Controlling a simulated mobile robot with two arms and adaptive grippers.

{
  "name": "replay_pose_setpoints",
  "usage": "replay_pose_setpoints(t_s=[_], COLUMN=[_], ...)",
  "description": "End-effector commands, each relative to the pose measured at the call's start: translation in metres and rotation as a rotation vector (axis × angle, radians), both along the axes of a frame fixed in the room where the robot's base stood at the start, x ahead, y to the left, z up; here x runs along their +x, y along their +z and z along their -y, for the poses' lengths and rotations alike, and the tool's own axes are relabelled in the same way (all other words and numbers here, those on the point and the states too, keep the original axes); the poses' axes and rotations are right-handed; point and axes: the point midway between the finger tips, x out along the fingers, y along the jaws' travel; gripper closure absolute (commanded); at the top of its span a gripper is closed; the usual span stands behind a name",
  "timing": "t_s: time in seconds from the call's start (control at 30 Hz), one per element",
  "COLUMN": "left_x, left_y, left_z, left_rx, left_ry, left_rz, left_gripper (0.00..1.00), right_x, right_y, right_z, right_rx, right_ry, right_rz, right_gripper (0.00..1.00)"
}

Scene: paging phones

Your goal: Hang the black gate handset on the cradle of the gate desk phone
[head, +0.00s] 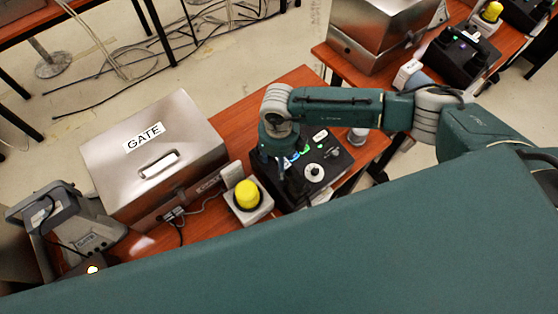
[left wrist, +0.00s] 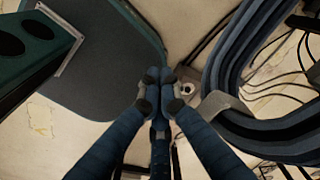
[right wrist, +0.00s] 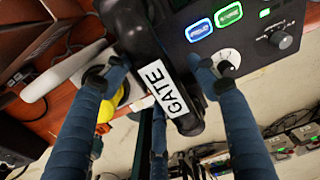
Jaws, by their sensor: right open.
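The gate desk phone (head: 331,158) is a black box with lit buttons and a knob on the wooden table; its panel (right wrist: 245,45) also fills the upper right of the right wrist view. The black gate handset (right wrist: 135,25), with a white GATE label, lies along the panel's left side there. My right gripper (right wrist: 157,75) is open, with a finger on either side of the handset. In the head view the gripper (head: 282,180) points down over the phone's left part and hides the handset and cradle. I cannot tell whether the handset is seated. My left gripper (left wrist: 160,90) is shut and empty.
A yellow dome button (head: 248,194) on a pale base stands just left of the phone. A metal case (head: 150,160) labelled GATE is further left, near a grey device (head: 85,235). Another table with a metal box (head: 380,35) and a black phone (head: 465,55) is upper right.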

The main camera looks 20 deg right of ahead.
Motion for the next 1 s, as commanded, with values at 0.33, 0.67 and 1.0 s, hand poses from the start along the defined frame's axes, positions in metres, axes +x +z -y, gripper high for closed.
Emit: replay_pose_setpoints(t_s=[0.33,0.67,1.0], left_x=[0.013,0.012,0.01], left_y=[0.042,0.038,0.038], left_z=[-0.001,-0.001,-0.001], left_rx=[0.0,0.0,0.0], left_ry=[-0.001,-0.002,-0.002], left_rz=[0.018,0.017,0.014], left_gripper=[1.0,1.0,1.0], right_x=[0.001,0.001,0.0], right_y=[0.065,0.115,0.123], right_z=[0.0,0.0,-0.001], right_rx=[0.0,0.0,0.0], right_ry=[0.0,0.0,0.0], right_rz=[0.003,0.002,0.001], right_gripper=[0.42,0.42,0.42])
